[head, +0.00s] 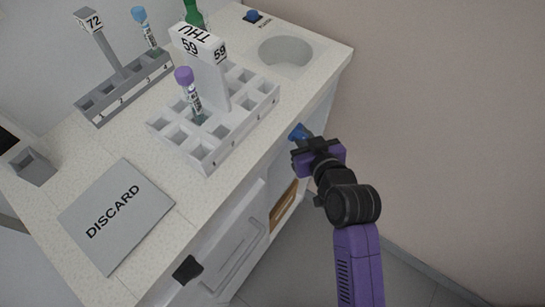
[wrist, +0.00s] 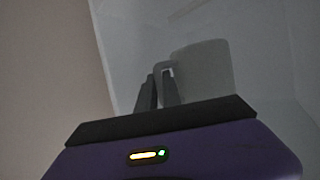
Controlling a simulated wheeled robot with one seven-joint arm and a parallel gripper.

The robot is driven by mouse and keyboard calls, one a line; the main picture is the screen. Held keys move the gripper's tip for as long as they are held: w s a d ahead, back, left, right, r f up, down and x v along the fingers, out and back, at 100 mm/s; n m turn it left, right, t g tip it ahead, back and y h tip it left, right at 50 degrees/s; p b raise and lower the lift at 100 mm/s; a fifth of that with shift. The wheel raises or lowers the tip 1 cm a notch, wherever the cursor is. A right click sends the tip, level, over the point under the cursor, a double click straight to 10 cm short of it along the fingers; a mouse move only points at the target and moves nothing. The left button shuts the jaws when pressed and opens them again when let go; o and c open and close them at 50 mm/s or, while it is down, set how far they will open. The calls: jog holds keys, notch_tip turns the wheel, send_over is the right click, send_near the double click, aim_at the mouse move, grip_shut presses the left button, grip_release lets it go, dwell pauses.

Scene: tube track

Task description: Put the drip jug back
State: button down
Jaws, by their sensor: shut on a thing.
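In the dim wrist view, the drip jug (wrist: 207,75) is a grey cylinder with a thin handle on its left side. My gripper (wrist: 160,88) is shut on this handle, its two dark fingers close together. In the head view, my gripper (head: 303,142) is beside the right front edge of the counter, in front of the cabinet. A small blue part shows at its tip; I cannot tell what it belongs to. The jug cannot be made out in the head view. Pale walls stand behind and right of the jug in the wrist view.
The counter (head: 140,145) holds a white tube rack (head: 240,120) with a purple-capped tube (head: 190,90), a grey rack (head: 130,85) with a blue-capped tube, a DISCARD plate (head: 117,215) and a round basin (head: 287,50). A wood-coloured opening (head: 284,205) shows in the cabinet front. Floor right is clear.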

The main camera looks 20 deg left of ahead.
notch_tip(320, 180, down, 9)
jog(key=shift+f+b, duration=0.2)
jog(key=shift+b, duration=1.05)
jog(key=shift+f, duration=0.2)
jog(key=c, duration=1.5)
grip_release()
jog(key=shift+r, duration=0.2)
jog(key=p+v, duration=0.2)
jog(key=v, duration=1)
